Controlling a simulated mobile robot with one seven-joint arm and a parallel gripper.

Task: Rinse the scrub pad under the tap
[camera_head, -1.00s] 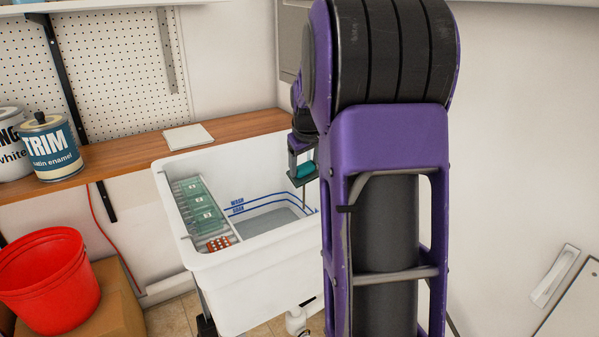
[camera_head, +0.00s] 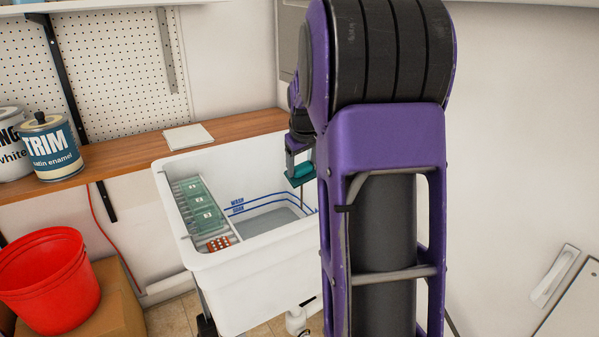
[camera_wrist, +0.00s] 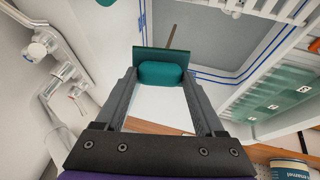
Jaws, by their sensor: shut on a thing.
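My gripper (camera_wrist: 160,82) is shut on a teal block (camera_wrist: 161,73) with a flat teal plate beyond it. A thin brown rod (camera_wrist: 172,40) shows past the plate toward the basin; I cannot tell whether it joins the block. The teal block also shows in the head view (camera_head: 299,175), above the right part of the white sink (camera_head: 262,272). I cannot tell whether it is the scrub pad; no other pad is clearly identifiable. The tap fittings (camera_wrist: 65,72) are on the wall left of my gripper in the wrist view. No running water is visible.
Green numbered panels (camera_head: 203,207) and an orange dotted item (camera_head: 218,243) lie on the sink's left side rack. A wooden shelf (camera_head: 125,152) behind holds paint cans (camera_head: 50,150) and a white sheet (camera_head: 188,137). A red bucket (camera_head: 48,283) stands at left on a cardboard box (camera_head: 115,300).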

